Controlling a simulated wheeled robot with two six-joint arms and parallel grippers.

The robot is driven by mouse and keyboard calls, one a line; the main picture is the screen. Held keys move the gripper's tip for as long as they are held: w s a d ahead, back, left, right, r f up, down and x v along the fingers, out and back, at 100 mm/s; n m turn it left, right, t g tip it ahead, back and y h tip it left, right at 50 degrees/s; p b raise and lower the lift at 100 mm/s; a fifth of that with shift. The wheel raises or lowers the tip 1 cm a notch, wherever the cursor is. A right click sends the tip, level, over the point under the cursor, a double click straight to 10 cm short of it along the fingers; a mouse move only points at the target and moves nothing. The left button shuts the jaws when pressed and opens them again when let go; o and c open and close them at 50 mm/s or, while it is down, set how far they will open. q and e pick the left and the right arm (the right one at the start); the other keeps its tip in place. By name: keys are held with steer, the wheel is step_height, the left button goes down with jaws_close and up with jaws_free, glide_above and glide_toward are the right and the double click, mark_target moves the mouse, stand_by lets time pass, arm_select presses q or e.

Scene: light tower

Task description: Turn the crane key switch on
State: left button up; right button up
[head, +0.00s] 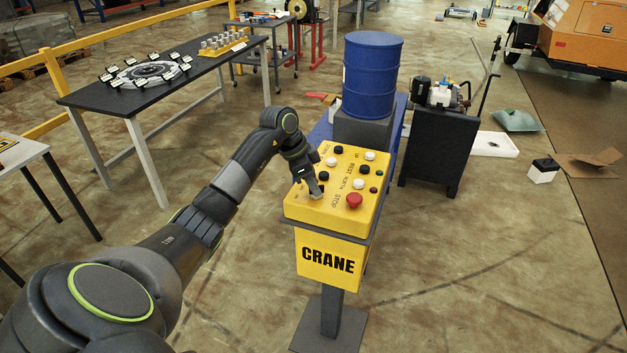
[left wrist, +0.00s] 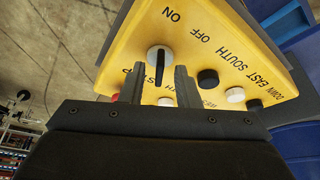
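The yellow crane control box (head: 332,262) stands on a dark post, with buttons and a red stop button (head: 354,201) on its sloped top. My left gripper (head: 317,193) is over the left front part of that panel, pointing down. In the left wrist view the key switch (left wrist: 160,62) is a round silver disc with a dark narrow key, beside the printed words ON and OFF. My left gripper's fingers (left wrist: 158,82) are apart, one each side of the key in the picture; contact cannot be told. The key is hard to make out in the head view. My right gripper is out of view.
A blue drum (head: 372,75) stands on a dark block behind the box. A dark cabinet (head: 438,150) with a small machine is to its right. A black table (head: 165,78) with a ring of parts is at the left.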

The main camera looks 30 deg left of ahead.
arm_select(q)
steer(key=shift+d+f, duration=0.1)
steer(key=shift+f, duration=0.2)
jaws_close()
